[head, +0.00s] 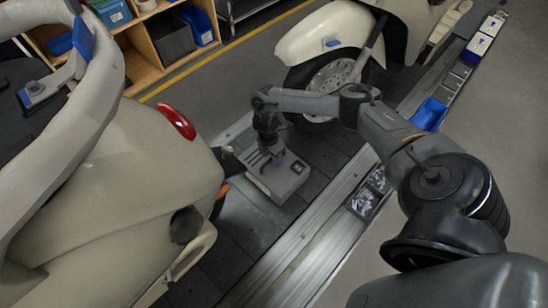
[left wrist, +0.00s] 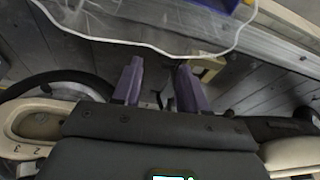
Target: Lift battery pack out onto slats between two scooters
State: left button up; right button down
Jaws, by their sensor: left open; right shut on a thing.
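The grey battery pack (head: 285,182) is between the two scooters, upright over the dark slats (head: 240,225). I cannot tell whether its underside touches them. My right gripper (head: 266,158) is above the pack and shut on its top, where the fingers hide part of it. The near cream scooter (head: 110,185) with a red tail light fills the left of the head view. The far cream scooter (head: 340,50) stands at the top, its wheel close behind the pack. My left gripper (left wrist: 160,88) shows purple fingers apart and empty in the left wrist view; I cannot make it out in the head view.
A metal rail (head: 300,235) runs along the conveyor's right side. Beside it are a black tray of parts (head: 370,190) and a blue bin (head: 429,115). A wooden shelf (head: 150,50) with bins stands at upper left. Bare slats lie in front of the pack.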

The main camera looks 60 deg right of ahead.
jog(key=shift+f, duration=0.1)
jog(key=c, duration=0.9)
grip_release()
jog(key=shift+w+d, duration=0.1)
jog(key=shift+w, duration=0.05)
jog(key=shift+f, duration=0.1)
jog(key=shift+r, duration=0.55)
jog(key=r+p, duration=0.2)
jog(key=r, duration=0.1)
jog(key=w+r+p, duration=0.1)
jog(key=r+p, duration=0.1)
jog(key=r, duration=0.1)
jog(key=w+r+p, duration=0.1)
jog(key=r+p, duration=0.1)
jog(key=r, duration=0.1)
jog(key=shift+d+r+p, duration=0.3)
jog(key=shift+r, duration=0.05)
jog(key=shift+s+f, duration=0.1)
jog(key=shift+s, duration=0.05)
